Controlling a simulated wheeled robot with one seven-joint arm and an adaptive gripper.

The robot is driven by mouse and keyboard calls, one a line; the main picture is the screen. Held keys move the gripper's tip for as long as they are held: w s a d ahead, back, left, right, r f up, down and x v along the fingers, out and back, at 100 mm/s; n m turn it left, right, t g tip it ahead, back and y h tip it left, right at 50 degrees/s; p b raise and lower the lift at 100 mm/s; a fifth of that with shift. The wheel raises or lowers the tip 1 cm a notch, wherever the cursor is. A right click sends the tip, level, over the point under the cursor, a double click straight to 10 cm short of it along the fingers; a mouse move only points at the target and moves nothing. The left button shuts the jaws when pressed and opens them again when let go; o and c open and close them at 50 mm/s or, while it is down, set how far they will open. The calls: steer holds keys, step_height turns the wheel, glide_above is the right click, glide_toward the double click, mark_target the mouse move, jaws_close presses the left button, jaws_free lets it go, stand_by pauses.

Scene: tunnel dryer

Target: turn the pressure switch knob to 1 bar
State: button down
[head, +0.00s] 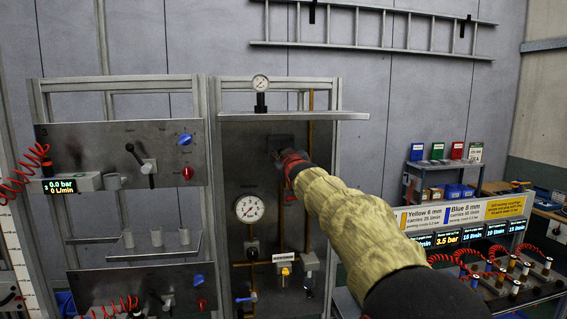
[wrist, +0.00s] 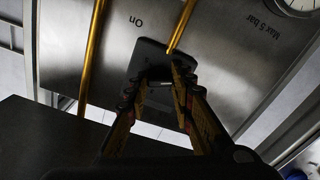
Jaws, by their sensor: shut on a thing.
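The pressure switch is a dark box (head: 280,141) on the grey panel in the head view, beside a brass pipe. It also shows in the wrist view as a dark rounded housing (wrist: 150,58), with "On" printed upside down beside it. My gripper (head: 277,156) reaches to the front of this box, its arm coming from the lower right. In the wrist view my gripper (wrist: 156,84) has its two fingers closed in at the housing, on the knob. The knob is mostly hidden between the fingertips, so its setting cannot be read.
A large round gauge (head: 249,209) sits below left of the switch. A small gauge (head: 260,83) stands on the shelf (head: 330,115) above. Brass pipes (wrist: 92,55) run close beside the housing. A panel with knobs (head: 100,150) is to the left.

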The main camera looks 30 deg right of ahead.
steer(key=shift+n, duration=0.6)
steer(key=c, duration=1.5)
jaws_free()
steer(key=shift+c, duration=0.2)
steer(key=v, duration=1.2)
